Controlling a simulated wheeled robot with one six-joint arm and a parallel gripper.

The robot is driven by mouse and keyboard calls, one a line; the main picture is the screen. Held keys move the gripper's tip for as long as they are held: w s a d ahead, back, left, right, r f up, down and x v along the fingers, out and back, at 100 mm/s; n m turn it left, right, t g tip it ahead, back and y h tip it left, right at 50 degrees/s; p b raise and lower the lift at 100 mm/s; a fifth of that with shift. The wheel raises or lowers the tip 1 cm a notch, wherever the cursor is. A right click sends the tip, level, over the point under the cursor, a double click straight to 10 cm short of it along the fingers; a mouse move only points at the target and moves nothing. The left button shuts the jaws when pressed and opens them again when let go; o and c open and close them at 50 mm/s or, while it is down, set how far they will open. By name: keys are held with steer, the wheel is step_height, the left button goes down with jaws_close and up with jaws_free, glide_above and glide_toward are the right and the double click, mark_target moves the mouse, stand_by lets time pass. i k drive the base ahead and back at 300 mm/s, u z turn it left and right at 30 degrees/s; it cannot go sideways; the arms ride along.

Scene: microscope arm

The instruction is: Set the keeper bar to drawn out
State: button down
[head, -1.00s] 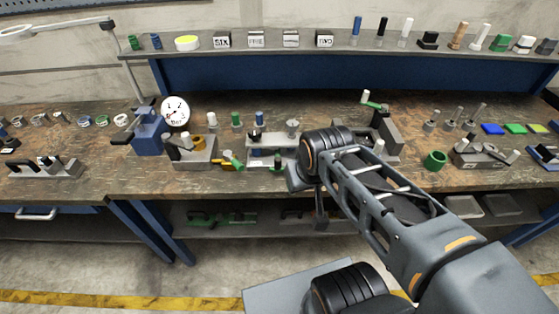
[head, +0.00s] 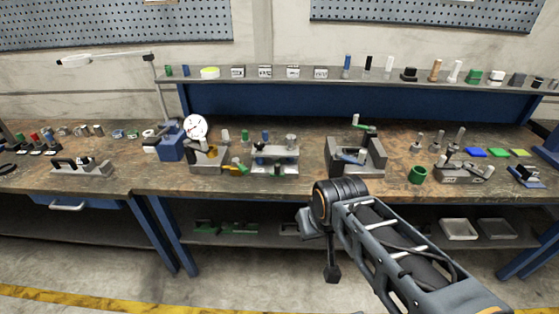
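I cannot tell for certain which part is the keeper bar; the parts are small in this view. A grey U-shaped fixture (head: 374,158) stands at the middle right of the bench, with a green-handled lever on top and a small blue part inside. A low grey fixture with a dark handle (head: 84,168) stands at the left. A grey fixture with small pegs (head: 462,174) stands at the right. My gripper (head: 332,272) hangs in front of the bench, below the top's front edge and apart from all of these. Its fingers are too unclear to read.
The wooden bench top (head: 300,190) is clear along its front edge. A blue vise (head: 171,143), a white dial (head: 195,127), a two-level stand (head: 275,160) and a green cup (head: 418,174) stand on it. A raised shelf (head: 330,83) holds blocks and pegs.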

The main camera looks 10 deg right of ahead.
mark_target(277, 174)
steer(key=z, duration=0.2)
steer(key=i, duration=1.1)
steer(key=u, duration=0.65)
